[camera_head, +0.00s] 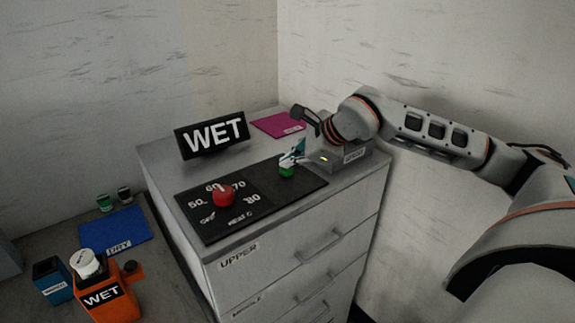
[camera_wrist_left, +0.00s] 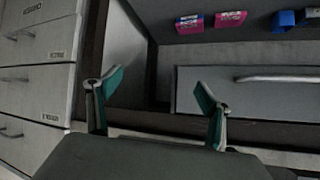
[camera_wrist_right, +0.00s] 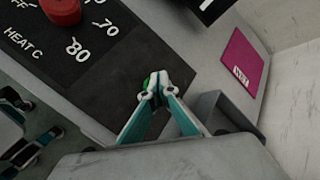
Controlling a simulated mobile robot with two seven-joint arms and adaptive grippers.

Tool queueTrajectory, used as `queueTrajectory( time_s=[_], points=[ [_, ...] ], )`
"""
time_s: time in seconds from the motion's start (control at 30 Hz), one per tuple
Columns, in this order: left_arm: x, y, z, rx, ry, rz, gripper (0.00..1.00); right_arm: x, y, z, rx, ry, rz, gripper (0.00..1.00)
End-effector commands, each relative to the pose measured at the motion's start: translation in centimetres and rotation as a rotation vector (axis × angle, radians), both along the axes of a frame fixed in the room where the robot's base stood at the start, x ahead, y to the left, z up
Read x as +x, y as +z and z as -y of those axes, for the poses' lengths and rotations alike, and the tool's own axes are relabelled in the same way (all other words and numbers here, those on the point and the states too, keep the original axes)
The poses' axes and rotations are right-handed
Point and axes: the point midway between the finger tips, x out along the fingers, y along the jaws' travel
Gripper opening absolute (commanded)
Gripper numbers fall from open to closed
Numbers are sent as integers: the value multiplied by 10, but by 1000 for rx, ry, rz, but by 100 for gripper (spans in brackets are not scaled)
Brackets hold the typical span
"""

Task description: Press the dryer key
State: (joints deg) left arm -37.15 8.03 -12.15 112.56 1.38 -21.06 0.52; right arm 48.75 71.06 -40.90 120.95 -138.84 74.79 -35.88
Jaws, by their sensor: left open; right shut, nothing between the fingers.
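A green key (camera_head: 287,172) sits on the black control panel (camera_head: 262,201) on top of the grey cabinet; I take it as the dryer key. My right gripper (camera_head: 290,158) is shut and empty, with its fingertips at the key. In the right wrist view the tips (camera_wrist_right: 154,90) partly cover the green key (camera_wrist_right: 148,82); I cannot tell whether they touch it or press it. A red knob (camera_head: 224,196) is on the same panel, among heat numbers. A black sign (camera_head: 211,135) behind reads WET. My left gripper (camera_wrist_left: 157,98) is open and empty, away from the panel.
A grey box (camera_head: 350,157) with a small green light stands right of the key. A magenta mat (camera_head: 279,125) lies behind. At lower left are a blue DRY mat (camera_head: 115,230), an orange WET container (camera_head: 105,298) and a blue container (camera_head: 50,281). Walls stand close behind.

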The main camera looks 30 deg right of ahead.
Motion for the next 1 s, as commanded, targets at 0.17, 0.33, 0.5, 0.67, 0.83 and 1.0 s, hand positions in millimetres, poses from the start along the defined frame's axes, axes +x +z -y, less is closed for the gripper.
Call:
queueTrajectory(
  time_s=[0.17, 0.33, 0.5, 0.67, 0.83, 1.0],
  points=[
    [-1, -2, 0, 0, 0, -3, 80, -1, -4, 0, 0, 0, -9, 0],
    [-2, -8, 0, 1, 0, -6, 80, -1, -9, 0, 1, -1, -10, 0],
    [-3, -15, 0, 1, 0, -9, 80, -1, -16, 0, 0, 0, -13, 0],
    [-3, -15, 0, 1, 0, -10, 80, -2, -18, 0, 1, -1, -19, 0],
    [-3, -15, 0, 1, 0, -10, 80, -2, -19, 0, 2, -2, -20, 0],
    [-3, -16, 0, 0, 1, -9, 80, -2, -17, 1, 2, -2, -20, 0]
  ],
)
